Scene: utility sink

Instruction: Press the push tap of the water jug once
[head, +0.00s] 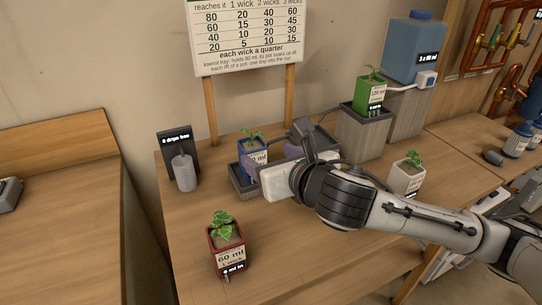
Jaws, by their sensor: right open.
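The blue water jug (412,50) stands on a tall grey block at the back right. Its small white push tap (427,79) is low on the jug's front right, with a dark label above it. My right gripper (270,158) is open, well to the left of the jug and apart from the tap. It is over the dark tray, close to a blue pot (253,152) with a seedling; its hand partly hides the tray, and I cannot tell whether it touches the pot. My left gripper is out of view.
A green pot (370,94) stands on a grey block left of the jug. A white pot (407,175) and a red pot (227,248) stand on the table. A grey cylinder (184,172) is at the left. The front middle table is clear.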

